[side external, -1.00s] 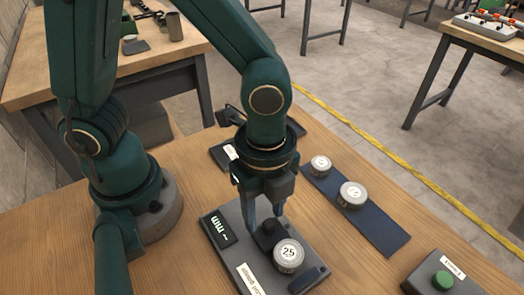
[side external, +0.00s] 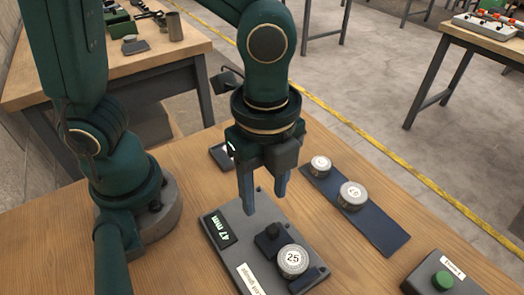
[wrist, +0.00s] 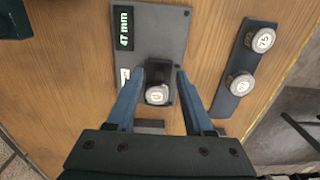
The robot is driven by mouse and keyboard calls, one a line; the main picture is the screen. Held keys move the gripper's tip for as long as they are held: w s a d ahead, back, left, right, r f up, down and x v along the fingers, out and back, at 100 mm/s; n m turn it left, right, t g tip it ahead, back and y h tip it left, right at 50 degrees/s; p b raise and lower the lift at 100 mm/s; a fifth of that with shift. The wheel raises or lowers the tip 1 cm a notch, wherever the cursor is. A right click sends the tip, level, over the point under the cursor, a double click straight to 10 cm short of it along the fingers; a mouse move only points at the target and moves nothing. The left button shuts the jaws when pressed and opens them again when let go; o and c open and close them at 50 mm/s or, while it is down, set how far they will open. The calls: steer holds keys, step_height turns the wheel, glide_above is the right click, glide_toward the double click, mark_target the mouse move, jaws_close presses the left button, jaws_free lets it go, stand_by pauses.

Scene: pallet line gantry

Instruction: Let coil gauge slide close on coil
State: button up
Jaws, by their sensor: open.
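The coil gauge (side external: 222,252) is a dark plate on the bench, and its lit display (side external: 221,229) reads 47 mm. A silver coil (side external: 293,262) marked 25 sits on it, between the black slide (side external: 268,241) and a dark end block (side external: 307,280). In the wrist view the slide (wrist: 158,72) appears right against the coil (wrist: 157,96). My gripper (side external: 263,203) is open and empty, with its blue-grey fingers above the plate, clear of the slide. The wrist view shows the fingers (wrist: 161,75) on either side of the slide and coil, with space between.
A dark blue strip (side external: 383,232) to the right holds two more silver coils, a smaller one (side external: 320,165) and a larger one (side external: 352,195). A box with a green button (side external: 442,281) stands at the front right. Bare wood lies between the strip and gauge.

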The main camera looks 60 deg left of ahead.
mark_target(273, 228)
steer(key=shift+d, duration=0.1)
steer(key=shift+d, duration=1.05)
steer(key=shift+f, duration=2.6)
jaws_close()
